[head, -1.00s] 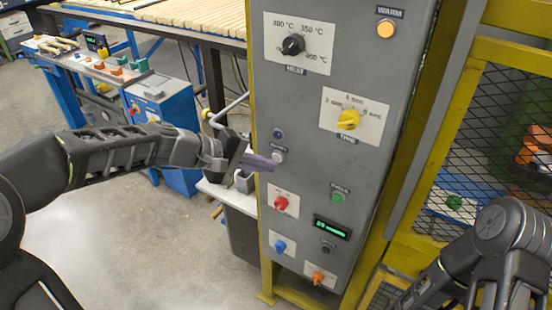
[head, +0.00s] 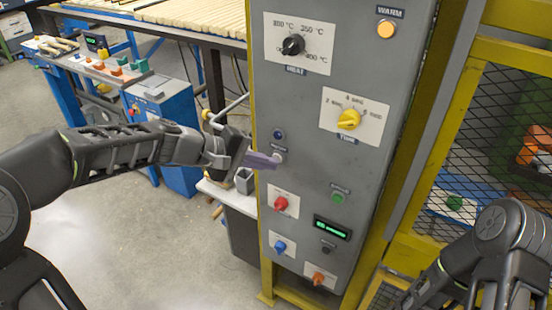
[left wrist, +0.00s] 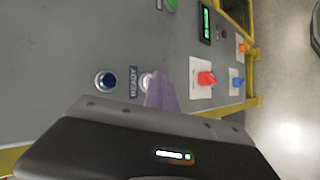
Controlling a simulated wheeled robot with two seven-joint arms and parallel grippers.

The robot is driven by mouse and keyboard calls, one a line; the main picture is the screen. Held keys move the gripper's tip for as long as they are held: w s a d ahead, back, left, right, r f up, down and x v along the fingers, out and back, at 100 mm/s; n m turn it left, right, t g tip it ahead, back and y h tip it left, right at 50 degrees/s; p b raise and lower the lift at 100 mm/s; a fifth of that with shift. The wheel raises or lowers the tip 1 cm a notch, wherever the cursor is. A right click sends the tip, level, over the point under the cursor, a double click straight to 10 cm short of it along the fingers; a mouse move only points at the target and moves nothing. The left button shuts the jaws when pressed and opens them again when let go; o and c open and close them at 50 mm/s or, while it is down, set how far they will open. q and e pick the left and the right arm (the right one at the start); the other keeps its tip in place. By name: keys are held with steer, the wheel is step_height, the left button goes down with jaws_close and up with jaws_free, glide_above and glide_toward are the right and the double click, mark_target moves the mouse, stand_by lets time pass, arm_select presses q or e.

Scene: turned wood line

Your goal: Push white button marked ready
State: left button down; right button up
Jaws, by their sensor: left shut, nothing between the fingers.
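The white button (head: 279,156) sits on the grey control panel (head: 300,105), below a small blue button (head: 278,134). In the left wrist view the label READY (left wrist: 133,82) stands between the blue button (left wrist: 105,81) and the white button (left wrist: 146,80). My left gripper (head: 275,161) is shut and empty, with its purple fingertips at the white button and partly covering it. I cannot tell whether they touch it. My right arm shows at the lower right of the head view, but its gripper fingers are out of sight.
Close by on the panel are a red knob (head: 281,203), a green button (head: 337,198), a green-lit display (head: 332,229), a blue knob (head: 280,247) and an orange knob (head: 318,279). A yellow mesh guard (head: 460,105) stands at the right.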

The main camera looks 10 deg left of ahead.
stand_by(0.5)
arm_select(q)
steer(key=shift+s+a+b, duration=0.3)
steer(key=shift+s+b, duration=0.1)
steer(key=shift+s, duration=0.25)
steer(key=s, duration=0.1)
steer(key=s+a+b, duration=0.1)
steer(key=s, duration=0.2)
steer(key=shift+s+a+b, duration=0.3)
steer(key=shift+a+b, duration=0.05)
steer(key=shift+a, duration=0.05)
stand_by(0.6)
